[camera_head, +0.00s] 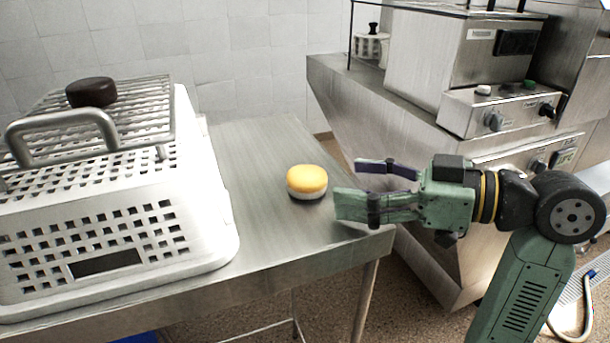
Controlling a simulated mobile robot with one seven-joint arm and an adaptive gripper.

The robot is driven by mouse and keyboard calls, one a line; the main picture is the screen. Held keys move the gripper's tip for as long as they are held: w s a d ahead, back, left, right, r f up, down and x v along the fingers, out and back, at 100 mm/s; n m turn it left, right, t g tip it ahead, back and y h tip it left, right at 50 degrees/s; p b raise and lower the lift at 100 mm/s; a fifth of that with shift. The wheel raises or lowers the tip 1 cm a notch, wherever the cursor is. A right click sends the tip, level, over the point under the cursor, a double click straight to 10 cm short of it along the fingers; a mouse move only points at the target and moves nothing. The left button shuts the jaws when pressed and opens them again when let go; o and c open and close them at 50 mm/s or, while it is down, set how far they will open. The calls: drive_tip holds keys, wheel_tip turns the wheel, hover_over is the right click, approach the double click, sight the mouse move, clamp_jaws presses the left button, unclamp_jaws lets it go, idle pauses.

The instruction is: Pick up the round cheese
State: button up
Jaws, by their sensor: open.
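The round cheese (307,181) has a yellow top and a pale lower side. It sits on the bare metal table (255,150), right of the white basket and near the table's right side. My gripper (348,183) is open and empty, with its fingers pointing left toward the cheese. It is just right of the cheese in the picture, and a gap shows between them. I cannot tell the exact height of the fingers over the table.
A white perforated basket (100,235) fills the table's left side. A wire rack (130,110) on top bears a dark round object (91,92). Steel kitchen equipment (430,110) stands behind my arm at the right. The table around the cheese is clear.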

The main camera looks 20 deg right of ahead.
sight(323, 178)
drive_tip(key=x, duration=0.1)
drive_tip(key=p+x, duration=0.1)
drive_tip(key=x, duration=0.1)
drive_tip(key=p+x, duration=0.1)
drive_tip(key=x, duration=0.1)
drive_tip(key=shift+s+a+r, duration=0.15)
drive_tip(key=shift+a+r, duration=0.05)
drive_tip(key=shift+r, duration=0.1)
drive_tip(key=shift+w+a+f, duration=0.1)
drive_tip(key=shift+w+a, duration=0.15)
drive_tip(key=c, duration=1.3)
